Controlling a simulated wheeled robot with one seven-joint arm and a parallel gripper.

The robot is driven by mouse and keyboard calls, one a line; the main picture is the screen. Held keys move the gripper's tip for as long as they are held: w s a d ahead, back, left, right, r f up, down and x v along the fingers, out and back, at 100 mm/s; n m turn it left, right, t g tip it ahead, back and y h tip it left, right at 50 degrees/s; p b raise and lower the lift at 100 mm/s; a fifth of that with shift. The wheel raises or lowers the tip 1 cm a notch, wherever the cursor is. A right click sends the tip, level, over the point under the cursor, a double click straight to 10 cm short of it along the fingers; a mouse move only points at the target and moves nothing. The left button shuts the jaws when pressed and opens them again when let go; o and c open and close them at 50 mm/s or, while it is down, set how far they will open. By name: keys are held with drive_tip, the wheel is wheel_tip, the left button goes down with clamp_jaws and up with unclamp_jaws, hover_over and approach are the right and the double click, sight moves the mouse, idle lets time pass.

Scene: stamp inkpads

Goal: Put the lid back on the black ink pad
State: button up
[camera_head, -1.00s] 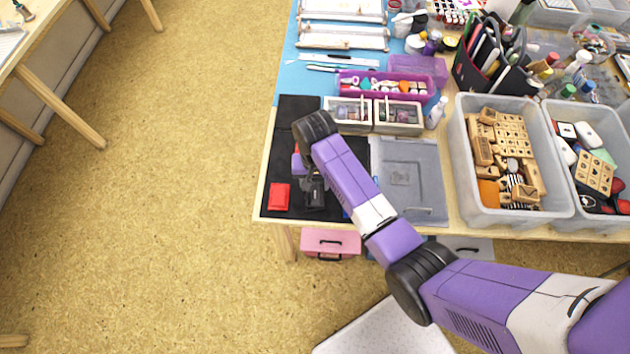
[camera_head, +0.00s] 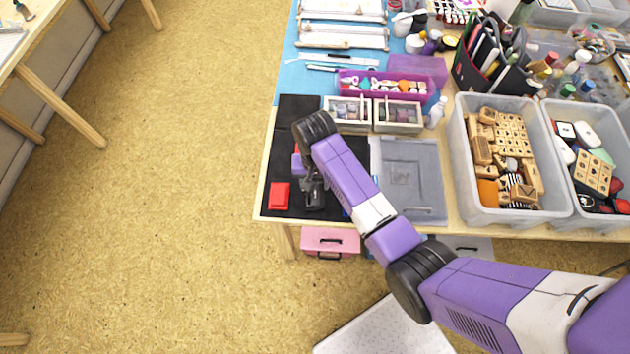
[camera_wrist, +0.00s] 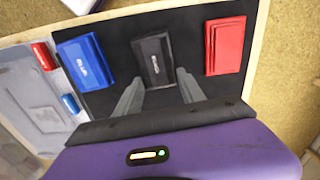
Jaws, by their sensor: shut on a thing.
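My gripper (camera_wrist: 160,74) is shut on a black, labelled piece, the black ink pad's lid (camera_wrist: 153,56); one finger lies on each side of it. In the head view my gripper (camera_head: 313,188) is over the front of the black mat, just right of the red pad. The lid looks flat and low over the mat. The black ink pad's base cannot be told apart from the lid and the dark mat, so I cannot tell whether the two touch.
A red ink pad (camera_wrist: 224,45) and a blue ink pad (camera_wrist: 86,62) lie on either side, apart from my fingers. The black mat (camera_head: 276,160) ends near the table's front edge. A grey clear tray (camera_head: 412,180) lies to the right, beyond my arm.

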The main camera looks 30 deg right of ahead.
drive_tip(key=o, duration=1.4)
drive_tip(key=o, duration=0.4)
drive_tip(key=shift+r, duration=3.5)
clamp_jaws()
